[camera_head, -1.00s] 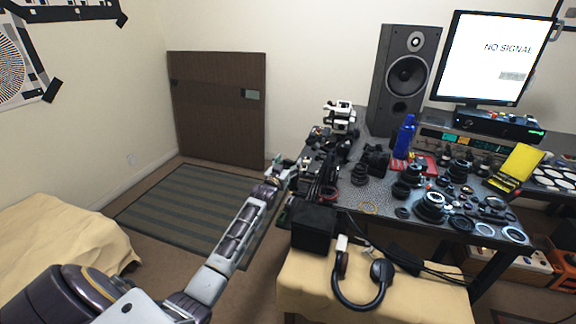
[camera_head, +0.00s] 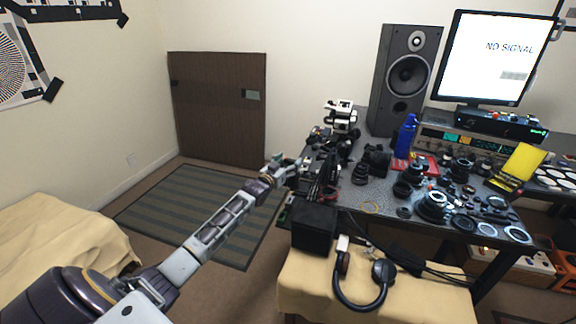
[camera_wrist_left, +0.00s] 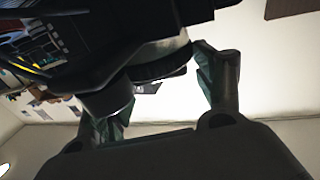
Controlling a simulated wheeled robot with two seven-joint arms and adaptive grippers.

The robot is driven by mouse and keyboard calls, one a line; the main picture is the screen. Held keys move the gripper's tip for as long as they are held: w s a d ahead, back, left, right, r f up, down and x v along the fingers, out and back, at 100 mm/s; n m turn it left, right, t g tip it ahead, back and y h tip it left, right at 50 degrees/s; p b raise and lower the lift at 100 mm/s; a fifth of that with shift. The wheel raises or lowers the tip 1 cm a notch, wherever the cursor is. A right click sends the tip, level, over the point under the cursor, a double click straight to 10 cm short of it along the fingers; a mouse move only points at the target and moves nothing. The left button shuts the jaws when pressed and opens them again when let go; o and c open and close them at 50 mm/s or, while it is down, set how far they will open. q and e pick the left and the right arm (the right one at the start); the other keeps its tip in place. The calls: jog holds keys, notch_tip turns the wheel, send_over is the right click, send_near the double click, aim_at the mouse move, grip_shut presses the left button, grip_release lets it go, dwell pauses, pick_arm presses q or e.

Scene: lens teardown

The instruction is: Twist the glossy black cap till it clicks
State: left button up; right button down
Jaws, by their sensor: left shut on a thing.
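My left gripper (camera_head: 287,168) reaches the left end of the workbench, among dark gear. In the left wrist view, its two fingers (camera_wrist_left: 158,95) stand on either side of a dark round part (camera_wrist_left: 160,65), which looks like the glossy black cap, and are shut on it. The part adjoins a larger black body (camera_wrist_left: 90,40) that fills the upper left. Deep shadow hides the exact contact and any click marks. In the head view the cap is too small and too covered to make out. My right gripper is not in view.
The workbench (camera_head: 385,202) holds several lens parts and rings, a blue bottle (camera_head: 405,137) and a tall speaker (camera_head: 404,80). A black box (camera_head: 313,227) and headphones (camera_head: 362,290) rest on a cloth-covered surface in front. The striped rug (camera_head: 195,215) is clear.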

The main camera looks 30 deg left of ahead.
pick_arm(q)
jog(key=shift+a+m+h+b, duration=0.1)
jog(key=shift+m+h+b, duration=0.2)
jog(key=shift+h+b, duration=0.15)
jog(key=shift+h, duration=0.25)
jog(key=shift+w+r+m+h+b, duration=0.1)
jog(key=shift+r+m+h+b, duration=0.05)
jog(key=shift+m+h+b, duration=0.55)
jog(key=shift+b, duration=0.6)
jog(key=shift+d+m+h+b, duration=0.2)
jog(key=shift+m+h+b, duration=0.15)
jog(key=shift+h, duration=0.35)
jog(key=shift+b, duration=0.3)
jog(key=shift+m+h, duration=0.25)
jog(key=shift+h, duration=0.25)
jog(key=shift+a+g+b, duration=0.3)
jog(key=shift+b, duration=0.05)
jog(key=shift+a+p, duration=0.15)
jog(key=shift+p, duration=0.25)
